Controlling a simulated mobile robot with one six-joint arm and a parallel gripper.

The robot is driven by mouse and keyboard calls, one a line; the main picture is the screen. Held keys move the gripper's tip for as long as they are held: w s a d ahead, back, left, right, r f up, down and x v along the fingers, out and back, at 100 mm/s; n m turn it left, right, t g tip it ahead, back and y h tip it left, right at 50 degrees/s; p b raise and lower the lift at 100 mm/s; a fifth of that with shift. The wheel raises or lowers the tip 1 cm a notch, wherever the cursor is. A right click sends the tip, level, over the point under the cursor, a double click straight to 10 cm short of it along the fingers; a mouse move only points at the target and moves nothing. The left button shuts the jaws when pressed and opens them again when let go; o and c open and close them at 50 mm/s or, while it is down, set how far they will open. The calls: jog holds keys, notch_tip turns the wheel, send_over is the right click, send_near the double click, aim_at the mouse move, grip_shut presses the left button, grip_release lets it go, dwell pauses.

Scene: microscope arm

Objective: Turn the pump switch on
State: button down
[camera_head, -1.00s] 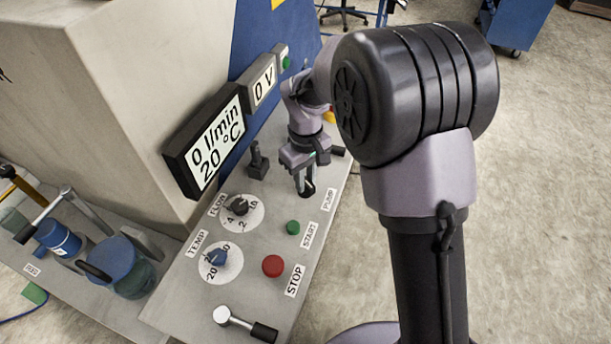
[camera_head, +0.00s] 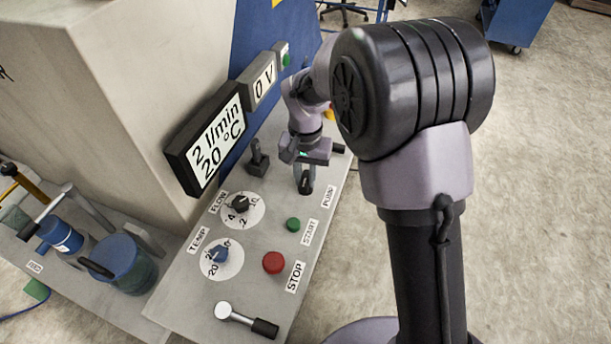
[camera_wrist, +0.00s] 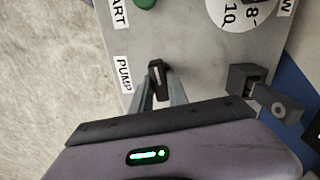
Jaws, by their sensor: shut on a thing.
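The pump switch (camera_head: 305,187) is a small black knob with a white line, beside the PUMP label (camera_head: 328,197) on the grey panel. It also shows in the wrist view (camera_wrist: 157,76), with the knob standing between the fingertips. My gripper (camera_head: 306,180) is shut on the knob from above. In the wrist view my gripper (camera_wrist: 158,92) has one finger on each side of it. The lower part of the knob is partly hidden by the fingers. The flow display (camera_head: 211,150) reads 2 l/min and 20 °C.
On the panel are the FLOW dial (camera_head: 239,204), the TEMP dial (camera_head: 217,254), a green START button (camera_head: 293,224) and a red STOP button (camera_head: 273,262). A black lever (camera_head: 257,160) stands close left of my gripper. A white-ended handle (camera_head: 247,319) lies at the front.

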aim_at(306, 178)
jog(key=shift+m, duration=0.9)
jog(key=c, duration=1.3)
grip_release()
jog(key=shift+r, duration=0.1)
notch_tip(306, 178, up, 17)
jog(key=p, duration=0.6)
jog(key=shift+r, duration=0.1)
